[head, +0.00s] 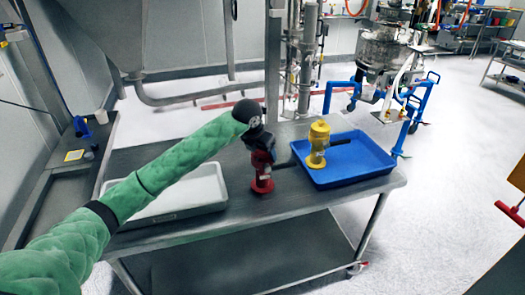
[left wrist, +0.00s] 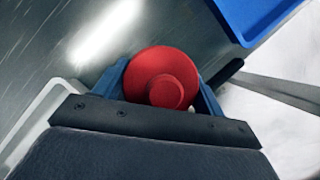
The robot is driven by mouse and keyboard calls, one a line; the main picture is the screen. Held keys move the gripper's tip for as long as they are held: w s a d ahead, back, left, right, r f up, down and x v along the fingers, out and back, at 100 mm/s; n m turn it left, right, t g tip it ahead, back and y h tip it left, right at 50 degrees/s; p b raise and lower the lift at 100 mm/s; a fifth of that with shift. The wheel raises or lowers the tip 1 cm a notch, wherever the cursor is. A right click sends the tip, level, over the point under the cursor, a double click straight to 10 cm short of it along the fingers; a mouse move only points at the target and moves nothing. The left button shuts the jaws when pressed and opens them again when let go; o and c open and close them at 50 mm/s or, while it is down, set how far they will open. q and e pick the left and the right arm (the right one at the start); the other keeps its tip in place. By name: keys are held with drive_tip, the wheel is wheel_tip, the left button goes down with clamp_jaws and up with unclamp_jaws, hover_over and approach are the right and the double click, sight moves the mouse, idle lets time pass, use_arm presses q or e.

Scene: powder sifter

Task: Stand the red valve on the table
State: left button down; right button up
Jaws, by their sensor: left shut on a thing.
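The red valve (head: 262,172) is upright at the middle of the metal table (head: 290,201), between the white tray and the blue tray. Its round flange is at the bottom and its dark handle points right. Its base appears to be at the table top, but I cannot tell if it touches. My left gripper (head: 259,140) is at the valve's upper part. In the left wrist view the fingers (left wrist: 165,95) are shut around the red valve (left wrist: 160,72), seen from above. My right gripper is not in view.
A yellow valve (head: 318,145) stands in the blue tray (head: 368,172) on the right. The white tray (head: 180,205) lies on the left, partly behind my left arm. The table's front strip is clear. A metal column stands behind the table.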

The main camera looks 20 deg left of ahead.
use_arm(q)
drive_tip(key=shift+c, duration=1.3)
unclamp_jaws()
drive_tip(key=shift+o, duration=0.4)
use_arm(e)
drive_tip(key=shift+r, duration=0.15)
use_arm(q)
drive_tip(key=shift+s+r, duration=0.1)
drive_tip(key=shift+r, duration=0.2)
drive_tip(key=b+v, duration=0.4)
drive_tip(key=v, duration=0.7)
drive_tip(key=shift+r, duration=0.25)
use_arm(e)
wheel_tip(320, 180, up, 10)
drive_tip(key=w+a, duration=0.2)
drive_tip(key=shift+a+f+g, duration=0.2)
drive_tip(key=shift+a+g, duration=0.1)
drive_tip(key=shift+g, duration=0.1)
